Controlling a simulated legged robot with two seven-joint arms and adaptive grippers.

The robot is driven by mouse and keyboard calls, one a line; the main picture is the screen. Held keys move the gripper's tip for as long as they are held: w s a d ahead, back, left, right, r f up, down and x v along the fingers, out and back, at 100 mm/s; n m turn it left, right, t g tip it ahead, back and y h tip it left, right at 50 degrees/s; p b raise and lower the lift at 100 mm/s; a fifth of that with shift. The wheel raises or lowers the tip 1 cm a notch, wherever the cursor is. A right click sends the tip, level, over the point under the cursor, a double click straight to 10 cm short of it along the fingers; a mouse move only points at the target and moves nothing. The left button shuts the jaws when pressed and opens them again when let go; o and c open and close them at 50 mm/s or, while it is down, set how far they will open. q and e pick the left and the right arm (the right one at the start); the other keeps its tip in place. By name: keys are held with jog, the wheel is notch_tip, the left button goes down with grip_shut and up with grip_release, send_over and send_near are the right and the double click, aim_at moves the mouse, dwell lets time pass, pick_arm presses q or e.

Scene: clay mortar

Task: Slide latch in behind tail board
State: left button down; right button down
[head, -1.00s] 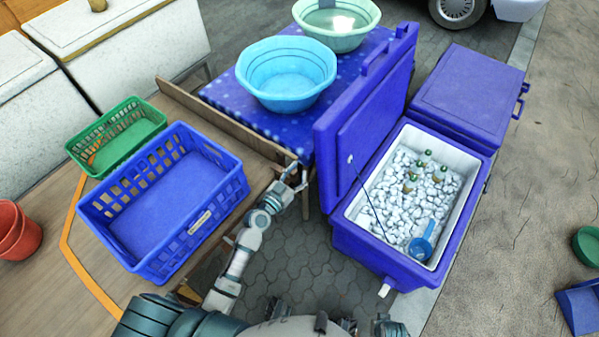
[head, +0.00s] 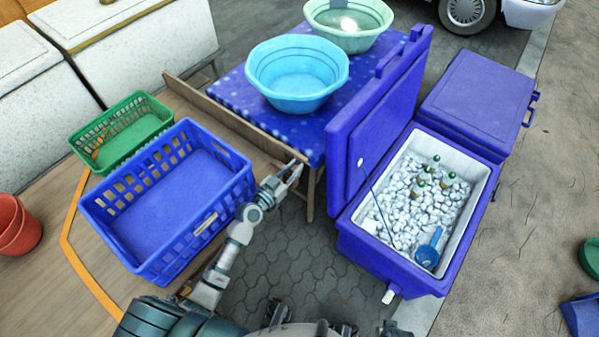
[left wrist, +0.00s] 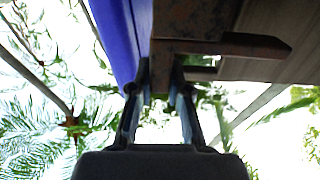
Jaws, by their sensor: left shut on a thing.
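The tail board (head: 230,115) is a long wooden plank standing along the platform's edge. The latch (left wrist: 225,47) is a rusty brown metal piece; in the left wrist view its stem runs down between my fingers and an arm points right, across the wood. My left gripper (head: 292,170) is at the tail board's near right end, just right of the blue crate. In the left wrist view the left gripper (left wrist: 160,98) is shut on the stem. In the head view the latch is too small to make out. My right gripper is not recognisable.
A blue crate (head: 205,228) and a green basket (head: 108,145) stand on the wooden platform. A blue table (head: 235,90) with basins lies beyond the board. An open blue cooler (head: 385,275) full of ice stands to the right. Bare paving lies between.

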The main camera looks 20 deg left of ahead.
pick_arm(q)
jog(key=shift+w+a+r, duration=0.15)
jog(key=shift+a+r, duration=0.05)
jog(key=shift+a, duration=0.2)
jog(key=c, duration=1.4)
grip_release()
jog(key=shift+d+y, duration=0.1)
jog(key=shift+y, duration=0.2)
jog(key=o, duration=0.3)
jog(key=shift+w+d, duration=0.1)
jog(key=shift+d, duration=0.05)
jog(key=shift+d+f, duration=0.1)
jog(key=shift+s+a, duration=0.25)
jog(key=shift+a, duration=0.05)
jog(key=v, duration=1.1)
jog(key=shift+s+a+f, duration=0.1)
jog(key=shift+s+f, duration=0.05)
jog(key=shift+f, duration=0.05)
pick_arm(e)
jog(key=shift+w, duration=0.1)
jog(key=shift+d, duration=0.1)
